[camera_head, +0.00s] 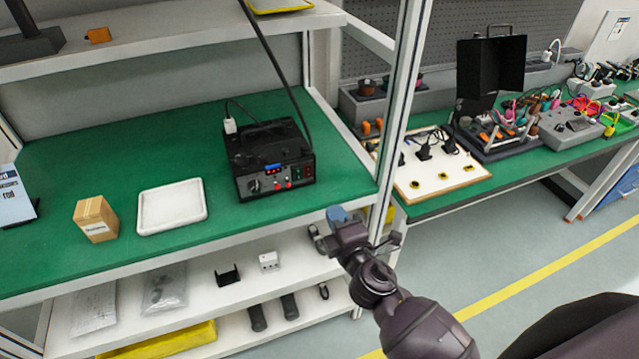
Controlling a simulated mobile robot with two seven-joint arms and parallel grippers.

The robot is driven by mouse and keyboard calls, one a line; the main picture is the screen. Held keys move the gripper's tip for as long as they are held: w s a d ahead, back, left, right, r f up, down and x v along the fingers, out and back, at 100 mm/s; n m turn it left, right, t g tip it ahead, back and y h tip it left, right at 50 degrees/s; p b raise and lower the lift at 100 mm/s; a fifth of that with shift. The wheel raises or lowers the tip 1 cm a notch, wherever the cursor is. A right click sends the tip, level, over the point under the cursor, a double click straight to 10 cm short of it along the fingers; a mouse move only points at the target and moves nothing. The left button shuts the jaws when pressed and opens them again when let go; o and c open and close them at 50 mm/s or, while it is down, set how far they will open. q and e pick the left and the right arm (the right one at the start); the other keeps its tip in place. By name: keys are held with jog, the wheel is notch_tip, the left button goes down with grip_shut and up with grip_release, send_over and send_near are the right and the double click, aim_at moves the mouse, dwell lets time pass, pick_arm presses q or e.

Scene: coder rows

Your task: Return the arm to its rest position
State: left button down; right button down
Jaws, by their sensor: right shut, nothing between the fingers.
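My right arm comes in from the lower right, dark and jointed. Its gripper (324,238) is in front of the shelf unit, just below the green bench top's front right corner. It is shut and holds nothing. The blue-topped wrist part stands close to the bench's front edge; I cannot tell whether they touch. My left gripper is not in view.
On the green bench (60,185) stand a black power unit (270,160), a white tray (172,206) and a cardboard box (96,219). A white shelf (205,300) lies below. A metal post (395,110) rises near my arm. Floor on the right is clear.

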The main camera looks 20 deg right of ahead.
jog(key=s+d+f+m+g, duration=0.3)
jog(key=s+d+f+m, duration=0.1)
jog(key=s+f+m, duration=0.3)
jog(key=s+d+f+m+g, duration=0.3)
jog(key=s+f+m, duration=0.4)
jog(key=s+m, duration=0.3)
jog(key=shift+s+d+g+h, duration=0.3)
jog(key=shift+s+d+h, duration=0.15)
jog(key=shift+d, duration=0.4)
jog(key=c, duration=1.8)
grip_release()
